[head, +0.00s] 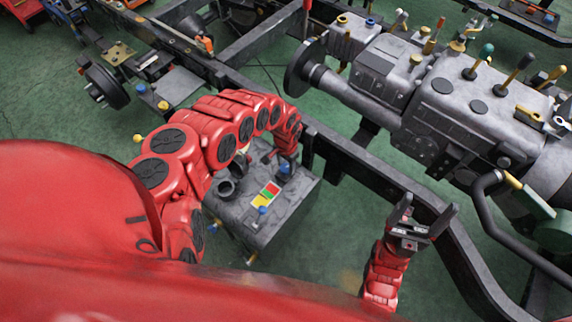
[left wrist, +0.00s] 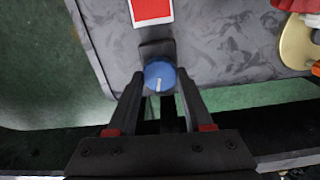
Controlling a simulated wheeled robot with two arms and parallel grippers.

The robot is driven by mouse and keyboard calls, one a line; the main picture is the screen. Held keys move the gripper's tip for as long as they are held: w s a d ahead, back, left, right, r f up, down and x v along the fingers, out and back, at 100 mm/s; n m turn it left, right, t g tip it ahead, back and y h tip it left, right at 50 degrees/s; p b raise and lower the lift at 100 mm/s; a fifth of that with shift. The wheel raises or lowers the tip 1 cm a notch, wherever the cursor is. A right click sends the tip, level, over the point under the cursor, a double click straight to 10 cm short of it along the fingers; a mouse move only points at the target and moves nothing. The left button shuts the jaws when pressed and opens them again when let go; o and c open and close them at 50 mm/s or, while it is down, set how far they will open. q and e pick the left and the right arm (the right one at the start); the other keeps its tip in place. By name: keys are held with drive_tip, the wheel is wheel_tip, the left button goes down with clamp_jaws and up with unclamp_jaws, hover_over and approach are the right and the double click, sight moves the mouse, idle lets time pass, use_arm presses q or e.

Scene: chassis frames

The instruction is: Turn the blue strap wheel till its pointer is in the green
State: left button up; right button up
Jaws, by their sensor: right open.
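The blue wheel (left wrist: 160,76) is a round knob on a dark mount at the edge of the grey box, with a white pointer line. In the left wrist view the pointer points down, away from the red patch (left wrist: 152,10). In the head view the blue wheel (head: 285,168) is partly hidden by my left gripper (head: 287,160). Its fingers stand on either side of the wheel; whether they press on it I cannot tell. A card (head: 267,194) with red, green and yellow patches lies on the box top. My right gripper (head: 408,222) is open and empty, to the right of the box.
The grey box (head: 240,212) also carries a second blue knob (head: 262,210) and a dark round port (head: 226,188). A dark chassis rail (head: 365,168) runs behind it. A large grey gearbox (head: 440,100) with several levers stands beyond. Green floor shows between box and right gripper.

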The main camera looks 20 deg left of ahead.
use_arm(q)
clamp_jaws()
drive_tip(key=shift+m, duration=0.3)
drive_tip(key=m, duration=0.2)
drive_tip(key=shift+m+b, duration=0.3)
drive_tip(key=shift+b, duration=0.1)
drive_tip(key=shift+m, duration=1.8)
drive_tip(key=o, duration=0.9)
unclamp_jaws()
drive_tip(key=shift+c, duration=0.2)
